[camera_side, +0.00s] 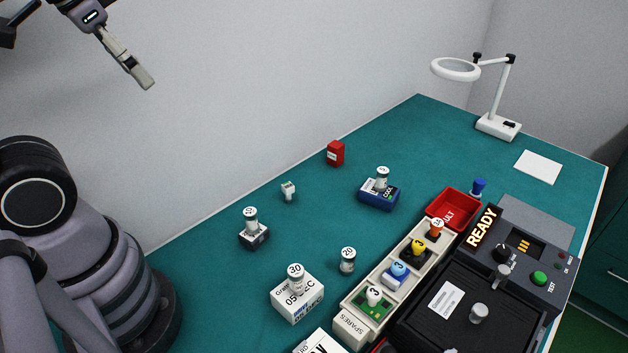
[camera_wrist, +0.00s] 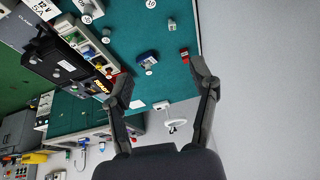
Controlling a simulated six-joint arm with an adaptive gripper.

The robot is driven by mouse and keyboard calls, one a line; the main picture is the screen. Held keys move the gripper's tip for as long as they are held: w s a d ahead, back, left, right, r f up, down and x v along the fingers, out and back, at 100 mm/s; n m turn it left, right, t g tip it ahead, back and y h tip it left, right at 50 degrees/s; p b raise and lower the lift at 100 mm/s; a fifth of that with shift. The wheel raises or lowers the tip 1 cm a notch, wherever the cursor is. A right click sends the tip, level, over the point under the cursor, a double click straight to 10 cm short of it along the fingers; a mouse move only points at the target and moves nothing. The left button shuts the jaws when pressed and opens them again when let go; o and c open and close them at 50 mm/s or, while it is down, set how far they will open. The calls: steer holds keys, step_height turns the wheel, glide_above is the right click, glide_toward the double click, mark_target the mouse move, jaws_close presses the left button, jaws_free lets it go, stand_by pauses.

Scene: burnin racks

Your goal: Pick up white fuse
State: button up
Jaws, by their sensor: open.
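A small white piece (camera_side: 288,191) stands alone on the teal table. I cannot tell which of them is the white fuse. My gripper (camera_side: 143,78) is high at the top left, far from both. In the wrist view, the two fingers of my gripper (camera_wrist: 164,85) are spread with nothing between them.
Numbered cylinders stand on a blue block (camera_side: 378,196), a dark-and-white block (camera_side: 254,237) and a white box (camera_side: 298,300). A loose cylinder marked 20 (camera_side: 347,262), a red block (camera_side: 336,153), a red bin (camera_side: 453,208), a black READY tester (camera_side: 520,255) and a magnifier lamp (camera_side: 498,126) also stand here.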

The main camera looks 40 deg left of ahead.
steer(key=w+d+f+m+g+y, duration=0.1)
steer(key=w+f+m+g+y, duration=0.2)
steer(key=w+f+m, duration=0.45)
steer(key=w+d+f+m+g+y, duration=0.1)
steer(key=w+f+m+g+y, duration=0.2)
steer(key=w, duration=0.8)
steer(key=w+d+f+m+t+y, duration=0.1)
steer(key=w+d+f+m+y, duration=0.1)
steer(key=f, duration=0.4)
steer(key=w+d+f+m+y, duration=0.2)
steer(key=w+f, duration=0.1)
steer(key=f, duration=0.2)
steer(key=m+t+y, duration=0.3)
steer(key=m, duration=0.2)
glide_toward(290, 191)
steer(key=shift+s+d+r, duration=0.15)
steer(key=shift+d+r, duration=0.6)
steer(key=shift+a+f, duration=0.25)
steer(key=shift+a, duration=0.05)
steer(key=x, duration=0.7)
steer(key=shift+a+f, duration=0.1)
steer(key=x, duration=0.5)
steer(key=shift+a+f, duration=0.25)
steer(key=shift+f, duration=0.1)
